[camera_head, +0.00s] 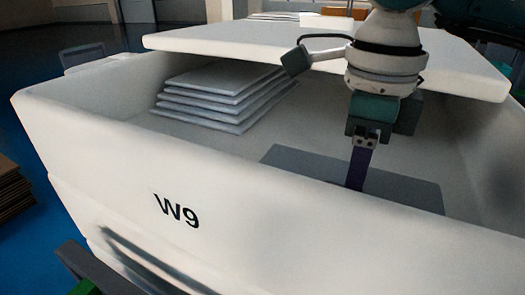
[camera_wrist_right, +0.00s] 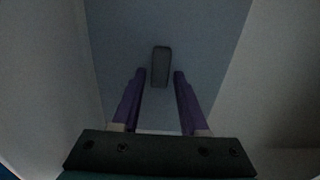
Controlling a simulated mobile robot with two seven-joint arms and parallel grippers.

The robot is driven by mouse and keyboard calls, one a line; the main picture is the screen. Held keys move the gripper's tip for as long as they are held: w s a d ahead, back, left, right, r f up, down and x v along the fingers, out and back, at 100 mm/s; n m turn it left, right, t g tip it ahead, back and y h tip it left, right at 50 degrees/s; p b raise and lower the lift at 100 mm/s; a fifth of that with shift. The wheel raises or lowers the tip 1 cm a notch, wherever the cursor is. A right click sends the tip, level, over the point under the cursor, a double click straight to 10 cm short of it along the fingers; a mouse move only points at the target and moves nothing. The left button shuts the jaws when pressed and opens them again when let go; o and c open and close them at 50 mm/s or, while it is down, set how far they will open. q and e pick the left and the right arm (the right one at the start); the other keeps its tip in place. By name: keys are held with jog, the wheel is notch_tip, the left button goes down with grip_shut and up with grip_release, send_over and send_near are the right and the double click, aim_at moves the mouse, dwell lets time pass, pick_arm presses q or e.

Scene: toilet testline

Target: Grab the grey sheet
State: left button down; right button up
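The grey sheet (camera_head: 405,190) lies flat on the floor of the white bin marked W9 (camera_head: 110,150). In the right wrist view it is the blue-grey panel (camera_wrist_right: 205,35), with a short dark grey handle (camera_wrist_right: 161,66) standing out on it. My right gripper (camera_head: 357,184) reaches down into the bin over the sheet. In the right wrist view its purple fingers (camera_wrist_right: 160,74) are apart, with the handle between and just ahead of their tips. Contact with the handle cannot be made out. The gripper hides part of the sheet in the head view.
A stack of several pale sheets (camera_head: 215,90) lies in the bin's back left. A white board (camera_head: 250,40) spans the bin's rear, close behind my right arm. The bin's front wall rises before the sheet. Brown stacked material (camera_head: 12,195) stands left on the blue floor.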

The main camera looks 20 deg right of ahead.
grip_shut()
dwell(0.4)
